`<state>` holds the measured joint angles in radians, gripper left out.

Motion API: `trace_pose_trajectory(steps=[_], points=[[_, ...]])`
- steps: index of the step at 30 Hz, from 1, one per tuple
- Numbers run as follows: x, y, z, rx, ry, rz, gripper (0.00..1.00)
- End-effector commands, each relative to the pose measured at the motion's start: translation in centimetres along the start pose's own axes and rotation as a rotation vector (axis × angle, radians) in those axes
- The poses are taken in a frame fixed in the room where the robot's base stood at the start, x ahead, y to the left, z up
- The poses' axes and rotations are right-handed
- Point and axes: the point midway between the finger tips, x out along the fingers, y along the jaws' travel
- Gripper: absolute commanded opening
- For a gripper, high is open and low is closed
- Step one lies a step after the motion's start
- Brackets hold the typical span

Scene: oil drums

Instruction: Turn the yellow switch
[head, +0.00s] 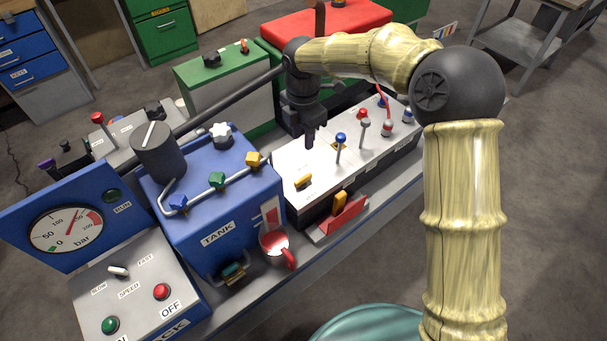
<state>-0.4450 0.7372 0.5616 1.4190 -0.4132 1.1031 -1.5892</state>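A small yellow switch (303,181) sits on the near left end of the white-topped control box (318,165). Another yellow handle (340,201) stands on a red base at the front of that box. A yellow block (253,158) is on the pipe of the blue tank. My gripper (310,138) points down over the white top, behind the yellow switch and apart from it. It looks empty. Its fingers are small and dark, so I cannot tell how far apart they are.
Several ball-topped levers, one blue (341,138), stand on the white top right of my gripper. The blue tank (215,215) with a pipe and gauge (65,229) is at left. A red mug (277,246) stands in front. A green box (225,85) is behind.

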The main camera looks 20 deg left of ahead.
Motion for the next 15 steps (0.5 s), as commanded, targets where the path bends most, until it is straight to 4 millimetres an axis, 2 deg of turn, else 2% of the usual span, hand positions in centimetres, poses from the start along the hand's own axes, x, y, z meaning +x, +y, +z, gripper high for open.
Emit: trace_pose_trajectory(steps=[15], points=[[8.8,-0.1,-0.1,-0.001,0.002,-0.004,0.33]])
